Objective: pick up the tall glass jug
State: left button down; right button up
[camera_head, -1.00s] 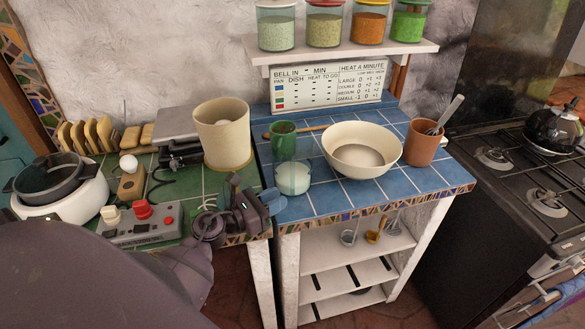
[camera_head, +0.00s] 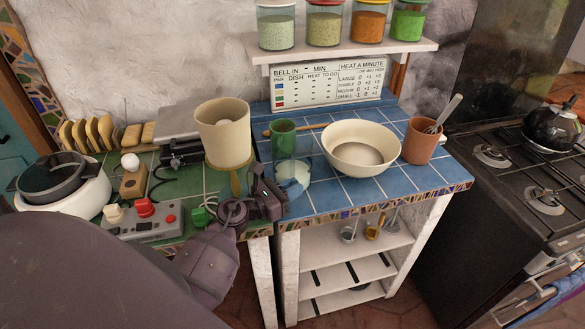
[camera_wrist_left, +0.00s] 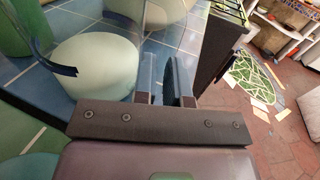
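The tall glass jug (camera_head: 293,172) stands upright on the blue-tiled counter, in front of the green mug; its clear walls hold a pale, milky content. My left gripper (camera_head: 281,192) is at its near left side, with the fingers overlapping it in the head view. In the left wrist view the jug (camera_wrist_left: 95,68) fills the upper left, and a clear vertical strip beside it may be its handle. One dark blue finger of my left gripper (camera_wrist_left: 163,80) shows right of that strip; the fingers look apart. Contact is unclear. My right gripper is out of view.
A green mug (camera_head: 283,138) stands just behind the jug, and a cream bowl (camera_head: 360,148) is close on its right. A tall beige container (camera_head: 224,130) stands left. A terracotta pot (camera_head: 420,141) holds utensils. A control box (camera_head: 150,222) sits at the front left.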

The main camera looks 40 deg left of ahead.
aim_at(293, 177)
pick_arm(q)
jog(key=shift+r, duration=0.9)
notch_tip(293, 177, up, 2)
jog(key=shift+r+p, duration=0.15)
jog(key=shift+p, duration=0.25)
jog(key=s+d, duration=1.1)
jog(key=d, duration=0.2)
jog(key=shift+s+d+f, duration=0.2)
jog(key=shift+s+d, duration=0.1)
jog(key=shift+d, duration=0.05)
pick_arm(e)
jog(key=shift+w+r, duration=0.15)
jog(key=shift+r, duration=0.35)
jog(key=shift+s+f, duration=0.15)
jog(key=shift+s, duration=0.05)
